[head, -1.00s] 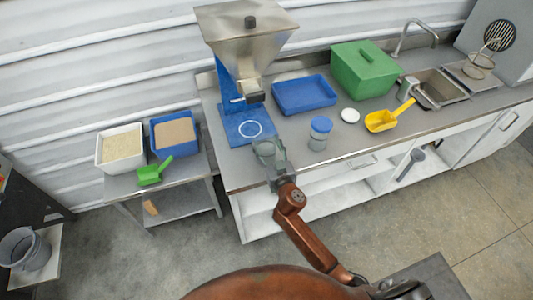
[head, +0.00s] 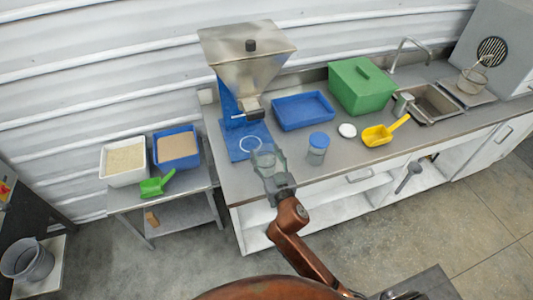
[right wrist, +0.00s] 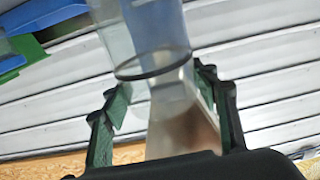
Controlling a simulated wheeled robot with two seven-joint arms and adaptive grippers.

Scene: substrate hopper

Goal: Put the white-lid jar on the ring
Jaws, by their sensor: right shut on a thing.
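My right gripper (head: 268,168) is shut on a clear, open-topped jar (head: 263,156). It holds the jar at the front edge of the blue hopper base, overlapping the lower right of the white ring (head: 251,144) in the head view. I cannot tell whether the jar touches the base. In the right wrist view the see-through jar (right wrist: 155,65) sits between the green finger pads (right wrist: 160,105). A loose white lid (head: 347,130) lies flat on the counter. A second jar with a blue lid (head: 318,146) stands nearby. My left gripper is not in view.
The steel hopper (head: 248,65) rises on a blue stand behind the ring. A blue tray (head: 303,112), a green box (head: 362,85) and a yellow scoop (head: 383,134) stand along the counter (head: 340,165). A side table holds two bins and a green scoop (head: 156,185).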

